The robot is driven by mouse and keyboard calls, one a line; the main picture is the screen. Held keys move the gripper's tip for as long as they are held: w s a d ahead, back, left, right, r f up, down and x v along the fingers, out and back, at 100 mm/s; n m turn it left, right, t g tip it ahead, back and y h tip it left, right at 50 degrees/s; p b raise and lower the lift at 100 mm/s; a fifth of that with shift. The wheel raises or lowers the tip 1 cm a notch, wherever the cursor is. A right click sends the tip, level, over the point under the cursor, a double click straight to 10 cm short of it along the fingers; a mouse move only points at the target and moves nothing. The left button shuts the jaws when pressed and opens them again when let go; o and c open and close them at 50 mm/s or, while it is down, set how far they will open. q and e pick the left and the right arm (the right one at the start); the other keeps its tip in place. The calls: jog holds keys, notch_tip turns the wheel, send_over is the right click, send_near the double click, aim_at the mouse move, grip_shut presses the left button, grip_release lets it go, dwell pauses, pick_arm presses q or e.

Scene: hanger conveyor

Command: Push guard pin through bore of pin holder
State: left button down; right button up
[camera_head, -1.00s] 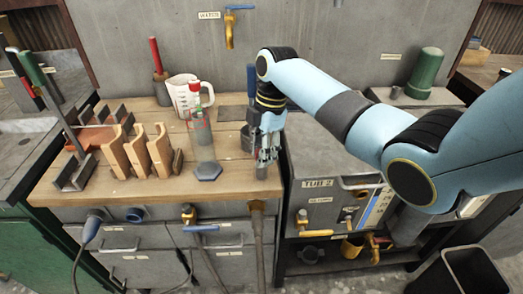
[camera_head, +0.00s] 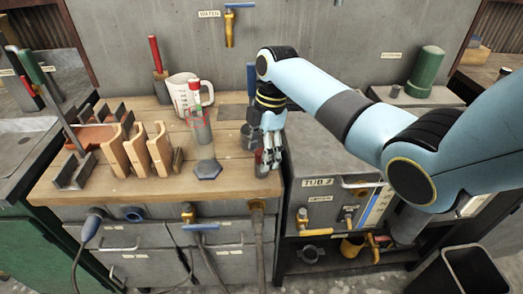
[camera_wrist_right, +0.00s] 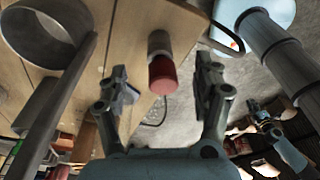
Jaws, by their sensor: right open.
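A short cylinder with a red end (camera_wrist_right: 163,76) and a grey body (camera_wrist_right: 158,43) shows between my right gripper's fingers in the right wrist view. It looks like the guard pin and its holder, but I cannot tell how far the pin is in the bore. My left gripper is out of view.
The wooden table (camera_head: 235,185) holds a hexagonal base (camera_head: 208,170), a white jug (camera_head: 182,90) and wooden blocks (camera_head: 115,152) to the left. The metal TUB 2 box (camera_head: 325,190) stands close on the right.

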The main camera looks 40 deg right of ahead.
jog(key=shift+r, duration=0.2)
notch_tip(320, 180, up, 12)
jog(key=d, duration=0.2)
jog(key=shift+f, duration=0.25)
jog(key=shift+s, duration=0.1)
